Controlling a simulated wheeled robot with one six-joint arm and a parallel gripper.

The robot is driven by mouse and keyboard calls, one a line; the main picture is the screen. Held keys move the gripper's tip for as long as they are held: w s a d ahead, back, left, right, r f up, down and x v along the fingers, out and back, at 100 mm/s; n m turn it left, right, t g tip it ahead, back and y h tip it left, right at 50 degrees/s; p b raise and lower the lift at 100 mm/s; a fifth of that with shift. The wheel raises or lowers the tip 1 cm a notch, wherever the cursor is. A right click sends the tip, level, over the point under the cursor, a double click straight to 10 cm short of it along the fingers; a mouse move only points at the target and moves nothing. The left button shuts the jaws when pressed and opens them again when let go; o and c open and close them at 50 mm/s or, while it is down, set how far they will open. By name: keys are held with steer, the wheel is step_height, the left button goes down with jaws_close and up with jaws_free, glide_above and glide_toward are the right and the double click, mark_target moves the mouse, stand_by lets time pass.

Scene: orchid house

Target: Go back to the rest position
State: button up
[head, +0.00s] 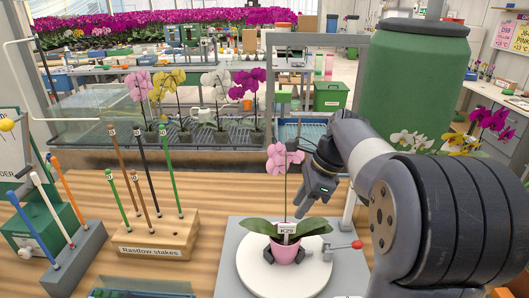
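My gripper (304,208) hangs at the end of my arm, right of centre in the head view, with a small green light on it. It is just right of a potted orchid with pink flowers (283,158), close to its stem and above its leaves. I cannot tell whether it touches the plant, or whether its fingers are open or shut. The orchid stands upright in a pink pot (287,250) with a white tag reading K29. The pot sits on a round white turntable (255,273) between dark clamp pieces.
A wooden block (157,250) labelled Rastlow stakes holds several coloured stakes at the left. A grey rack (68,262) with more sticks is beside it. A red-knobbed lever (357,244) is right of the pot. Several potted orchids (201,85) stand behind the bench.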

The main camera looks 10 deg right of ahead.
mark_target(286, 224)
steer(key=x, duration=0.9)
steer(key=shift+w+a, duration=0.1)
steer(key=shift+a, duration=0.05)
steer(key=shift+r, duration=0.2)
steer(key=shift+f, duration=0.1)
steer(key=shift+f, duration=0.45)
steer(key=w+v, duration=0.1)
steer(key=v, duration=0.9)
steer(key=x, duration=0.6)
steer(key=s+x, duration=0.1)
steer(key=x, duration=0.3)
steer(key=shift+s+f, duration=0.1)
steer(key=shift+f, duration=0.05)
step_height(286, 224, up, 6)
steer(key=shift+f+p, duration=0.1)
steer(key=shift+p, duration=1.15)
